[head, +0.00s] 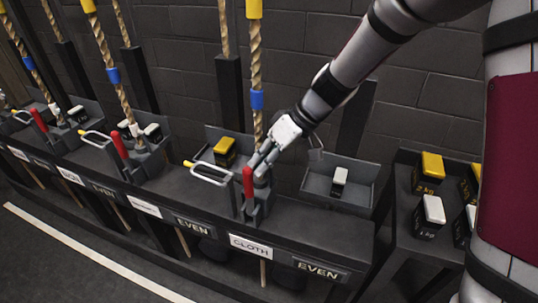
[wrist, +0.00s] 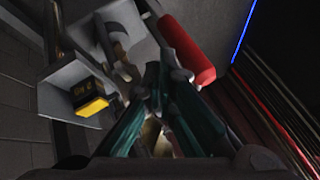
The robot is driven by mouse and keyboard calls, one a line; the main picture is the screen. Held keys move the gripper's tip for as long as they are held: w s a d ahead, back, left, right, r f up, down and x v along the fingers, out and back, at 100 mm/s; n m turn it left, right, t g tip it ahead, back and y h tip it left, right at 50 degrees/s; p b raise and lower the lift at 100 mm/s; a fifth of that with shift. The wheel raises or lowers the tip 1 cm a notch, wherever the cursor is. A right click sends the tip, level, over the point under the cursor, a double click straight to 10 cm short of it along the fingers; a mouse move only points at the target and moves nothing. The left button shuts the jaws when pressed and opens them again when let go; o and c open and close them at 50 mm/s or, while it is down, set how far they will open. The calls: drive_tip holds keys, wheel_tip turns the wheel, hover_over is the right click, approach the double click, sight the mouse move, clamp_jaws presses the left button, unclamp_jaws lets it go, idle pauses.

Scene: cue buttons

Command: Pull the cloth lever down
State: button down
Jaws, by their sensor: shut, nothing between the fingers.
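The cloth lever (head: 249,186) has a red grip and stands upright on the dark bench, above a white label reading CLOTH (head: 251,246). Its red grip also shows in the wrist view (wrist: 188,50), just right of my fingers. My gripper (head: 260,168) is shut and empty, right behind and beside the red grip in the head view. In the wrist view my teal fingers (wrist: 165,72) lie close alongside the grip. I cannot tell whether they touch it. The lever's lower part is partly hidden in the dark bracket.
A rope with a blue band (head: 257,99) rises behind the lever. A white-handled loop (head: 211,176) and a tray with a yellow-topped weight (head: 225,149) sit left. A tray with a white-topped weight (head: 340,178) is right. More red levers (head: 120,145) line the bench leftward.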

drive_tip(key=shift+s+a+f+b, duration=0.1)
drive_tip(key=shift+s+a+b, duration=0.1)
drive_tip(key=shift+b, duration=0.1)
drive_tip(key=shift+s+t+b, duration=0.25)
drive_tip(key=shift+t+b, duration=0.05)
